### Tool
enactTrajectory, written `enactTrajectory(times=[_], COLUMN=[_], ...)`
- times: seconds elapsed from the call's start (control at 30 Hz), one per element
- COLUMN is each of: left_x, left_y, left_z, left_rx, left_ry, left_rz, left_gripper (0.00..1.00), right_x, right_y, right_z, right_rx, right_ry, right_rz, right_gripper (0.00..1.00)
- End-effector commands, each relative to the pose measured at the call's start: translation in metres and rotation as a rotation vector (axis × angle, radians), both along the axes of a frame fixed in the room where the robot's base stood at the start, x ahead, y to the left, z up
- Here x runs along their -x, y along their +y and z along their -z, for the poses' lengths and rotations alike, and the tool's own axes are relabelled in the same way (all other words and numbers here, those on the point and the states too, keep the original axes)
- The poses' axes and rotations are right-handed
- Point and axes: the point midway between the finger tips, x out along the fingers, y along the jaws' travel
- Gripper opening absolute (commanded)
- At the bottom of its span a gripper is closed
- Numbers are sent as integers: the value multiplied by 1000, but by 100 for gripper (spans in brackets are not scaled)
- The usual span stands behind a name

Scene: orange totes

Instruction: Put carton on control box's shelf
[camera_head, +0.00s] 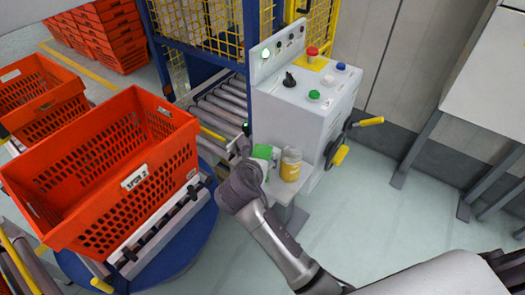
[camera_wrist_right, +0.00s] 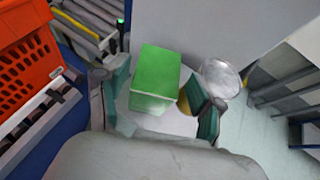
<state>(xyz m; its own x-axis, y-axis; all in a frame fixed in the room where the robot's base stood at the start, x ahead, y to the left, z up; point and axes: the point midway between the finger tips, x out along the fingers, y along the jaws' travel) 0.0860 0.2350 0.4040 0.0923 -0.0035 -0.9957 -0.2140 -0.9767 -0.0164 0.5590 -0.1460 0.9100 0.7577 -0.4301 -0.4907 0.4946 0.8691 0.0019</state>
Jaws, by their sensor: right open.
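In the head view my right gripper (camera_head: 257,172) partly hides the carton and shelf. The control box (camera_head: 300,105) is white with buttons on top. My left gripper is not in view.
A jar (camera_head: 290,165) with yellow contents stands on the shelf just right of the carton, close to the right finger. A big orange tote (camera_head: 70,165) stands at left, near a roller conveyor (camera_head: 215,110). Open floor (camera_head: 375,215) lies at right.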

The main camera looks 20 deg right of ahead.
Motion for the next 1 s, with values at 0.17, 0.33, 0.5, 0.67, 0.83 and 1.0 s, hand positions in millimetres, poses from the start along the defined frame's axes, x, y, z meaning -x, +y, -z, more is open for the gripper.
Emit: enactTrajectory(times=[0.17,0.33,0.5,0.67,0.83,1.0], left_x=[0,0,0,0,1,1], left_y=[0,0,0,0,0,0], left_z=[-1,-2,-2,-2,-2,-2], left_rx=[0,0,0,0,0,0], left_ry=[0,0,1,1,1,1], left_rz=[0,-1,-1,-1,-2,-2], left_gripper=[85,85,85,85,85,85], right_x=[28,43,48,48,45,40], right_y=[16,25,27,27,30,39], right_z=[-18,-28,-31,-31,-16,28], right_rx=[-3,0,0,-1,-137,-615], right_ry=[-1,1,0,0,-52,-187], right_rz=[-2,0,0,0,16,107], right_gripper=[67,67,67,67,67,67])
